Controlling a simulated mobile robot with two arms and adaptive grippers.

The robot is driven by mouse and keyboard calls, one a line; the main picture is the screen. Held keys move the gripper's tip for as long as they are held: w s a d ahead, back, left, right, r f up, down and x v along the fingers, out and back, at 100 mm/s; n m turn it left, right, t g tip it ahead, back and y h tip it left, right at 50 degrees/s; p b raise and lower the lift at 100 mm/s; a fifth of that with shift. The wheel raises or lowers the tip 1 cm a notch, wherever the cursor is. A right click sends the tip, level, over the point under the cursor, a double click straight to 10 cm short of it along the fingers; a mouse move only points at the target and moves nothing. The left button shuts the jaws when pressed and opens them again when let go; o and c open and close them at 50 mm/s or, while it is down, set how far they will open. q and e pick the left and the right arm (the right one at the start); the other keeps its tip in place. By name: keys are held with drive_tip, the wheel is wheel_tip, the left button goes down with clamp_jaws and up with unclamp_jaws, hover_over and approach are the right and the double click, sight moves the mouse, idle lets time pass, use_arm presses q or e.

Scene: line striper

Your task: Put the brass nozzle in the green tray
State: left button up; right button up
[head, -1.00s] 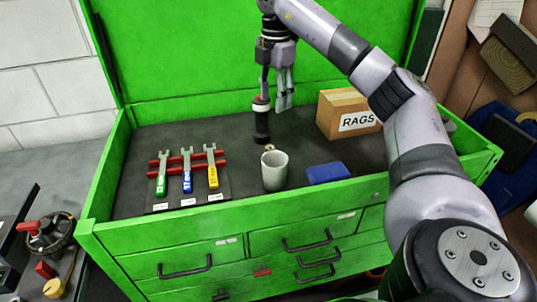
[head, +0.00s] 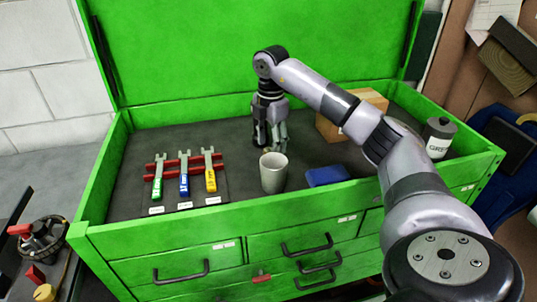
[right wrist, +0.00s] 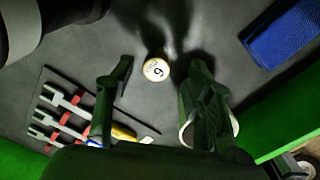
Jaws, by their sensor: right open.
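A small round brass-coloured piece marked 6 (right wrist: 156,70), which looks like the nozzle, stands on the dark liner in the right wrist view. It lies between and beyond the two fingers of my right gripper (right wrist: 150,95), which are apart and empty. In the head view my right gripper (head: 269,138) points down just behind the grey cup and hides the piece. The only green container I see is the chest (head: 160,235), with its dark-lined open top; no separate green tray shows. My left gripper is out of view.
The grey cup (head: 273,173) stands close in front of my gripper, with a blue block (head: 326,176) to its right. Several wrenches (head: 184,174) lie in a red rack at left. A cardboard box (head: 335,128) and a labelled can (head: 439,138) stand at right.

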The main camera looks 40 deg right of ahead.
sight(269, 150)
drive_tip(key=f, duration=0.3)
drive_tip(key=shift+w+a+f+p, duration=0.1)
drive_tip(key=shift+w+f+p, duration=0.1)
drive_tip(key=shift+f+p, duration=0.1)
clamp_jaws()
idle(0.3)
